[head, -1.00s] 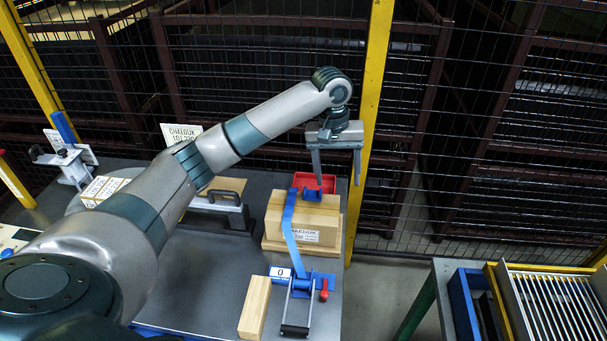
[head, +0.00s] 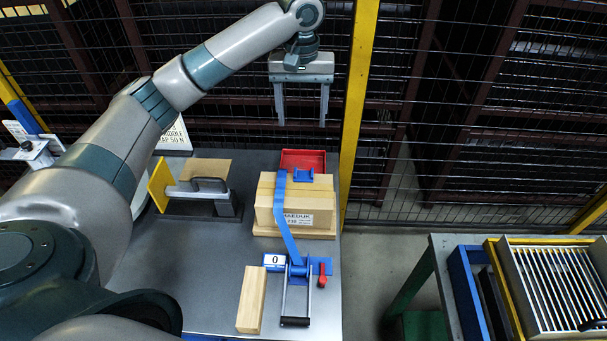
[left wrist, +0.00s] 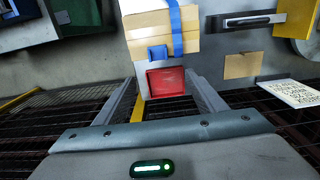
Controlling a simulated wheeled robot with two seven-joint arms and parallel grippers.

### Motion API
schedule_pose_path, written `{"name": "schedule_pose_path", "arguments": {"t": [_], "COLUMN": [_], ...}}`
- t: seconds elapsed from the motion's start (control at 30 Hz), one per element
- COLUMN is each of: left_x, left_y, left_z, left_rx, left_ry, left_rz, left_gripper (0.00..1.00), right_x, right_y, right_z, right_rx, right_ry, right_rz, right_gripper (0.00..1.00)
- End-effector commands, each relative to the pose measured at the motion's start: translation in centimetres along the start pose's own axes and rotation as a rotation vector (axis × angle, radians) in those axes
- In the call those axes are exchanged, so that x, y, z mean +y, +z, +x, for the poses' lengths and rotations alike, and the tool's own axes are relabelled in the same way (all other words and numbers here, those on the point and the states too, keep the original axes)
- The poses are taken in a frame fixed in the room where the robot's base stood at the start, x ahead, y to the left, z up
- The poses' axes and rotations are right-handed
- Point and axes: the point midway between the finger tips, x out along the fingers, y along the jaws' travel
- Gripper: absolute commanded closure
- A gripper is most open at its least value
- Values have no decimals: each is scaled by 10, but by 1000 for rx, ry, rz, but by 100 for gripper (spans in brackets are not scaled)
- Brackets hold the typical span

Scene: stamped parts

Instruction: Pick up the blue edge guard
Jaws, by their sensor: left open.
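The blue edge guard (head: 303,174) is a small blue piece on top of the cardboard box (head: 318,203), towards its far side and just right of the blue strap (head: 284,220). In the left wrist view the edge guard (left wrist: 157,54) shows beside the strap, next to the red tray. My left gripper (head: 301,122) points down with its two fingers apart and nothing between them. In the head view it appears above the edge guard and the red tray, clear of both. My right gripper is not in view.
A red tray (head: 303,160) sits behind the box. The blue strap runs down to a blue tensioner with a red handle (head: 322,275). A wooden block (head: 251,299) lies beside it. A yellow post (head: 357,110) and mesh fence stand close behind and right.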

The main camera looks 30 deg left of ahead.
Motion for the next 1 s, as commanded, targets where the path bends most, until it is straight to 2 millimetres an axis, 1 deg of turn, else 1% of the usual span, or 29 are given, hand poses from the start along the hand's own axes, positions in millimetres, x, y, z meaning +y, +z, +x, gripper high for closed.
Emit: {"name": "schedule_pose_path", "arguments": {"t": [0.23,0.6,0.7,0.83,1.0], "left_x": [0,0,0,0,1], "left_y": [1,1,0,0,0], "left_z": [28,93,106,117,119], "left_rx": [-4,-3,-2,-1,0], "left_ry": [-2,-3,-1,-1,0], "left_rz": [1,0,-1,0,1], "left_gripper": [36,36,36,36,36], "right_x": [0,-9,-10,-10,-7], "right_y": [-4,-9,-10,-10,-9], "right_z": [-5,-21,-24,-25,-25], "right_rx": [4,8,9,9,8], "right_ry": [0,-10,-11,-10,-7], "right_rz": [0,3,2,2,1], "right_gripper": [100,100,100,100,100]}}
